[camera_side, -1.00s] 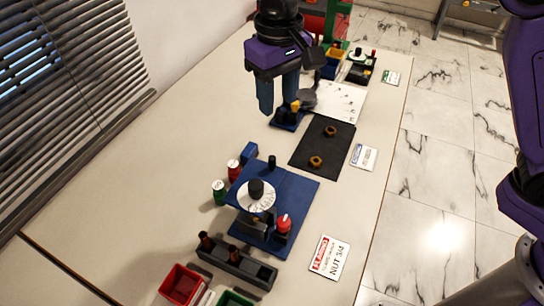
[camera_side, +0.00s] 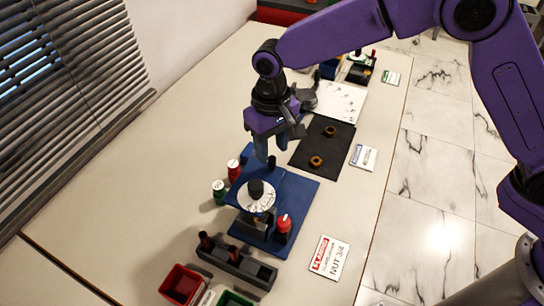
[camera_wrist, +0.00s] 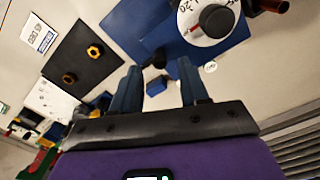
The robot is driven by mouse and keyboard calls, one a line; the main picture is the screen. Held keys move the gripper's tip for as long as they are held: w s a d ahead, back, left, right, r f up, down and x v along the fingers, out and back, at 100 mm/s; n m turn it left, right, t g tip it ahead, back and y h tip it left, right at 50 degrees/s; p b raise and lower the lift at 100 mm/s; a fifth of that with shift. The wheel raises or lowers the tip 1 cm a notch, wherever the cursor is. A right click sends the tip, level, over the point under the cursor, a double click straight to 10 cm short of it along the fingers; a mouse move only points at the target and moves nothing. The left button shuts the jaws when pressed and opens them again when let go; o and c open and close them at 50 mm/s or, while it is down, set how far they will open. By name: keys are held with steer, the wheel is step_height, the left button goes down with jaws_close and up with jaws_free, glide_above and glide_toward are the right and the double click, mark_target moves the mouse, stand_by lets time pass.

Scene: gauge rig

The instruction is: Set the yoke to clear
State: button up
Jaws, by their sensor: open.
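I cannot tell for sure which part is the yoke. The blue rig (camera_side: 299,194) carries a white dial (camera_side: 256,204) with a black knob (camera_side: 256,188) on it, and a red-topped post (camera_side: 284,224) stands in front. A short black peg (camera_side: 271,162) stands at its far edge; it also shows between my fingers in the wrist view (camera_wrist: 159,58). My gripper (camera_side: 272,154) is open and empty, pointing down above this far edge near the peg. Whether it touches the peg is unclear. The dial's numbers show partly in the wrist view (camera_wrist: 205,30); its reading is not legible.
Red (camera_side: 234,170) and green (camera_side: 219,191) cylinders stand left of the rig, a blue block (camera_wrist: 157,86) by its far corner. A black mat (camera_side: 322,146) with two brass nuts lies beyond. A grey rack (camera_side: 236,264) and red bin (camera_side: 182,284) are in front. The left table is clear.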

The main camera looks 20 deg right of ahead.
mark_target(272, 157)
steer(key=shift+f, duration=2.15)
steer(key=shift+w, duration=0.1)
jaws_close()
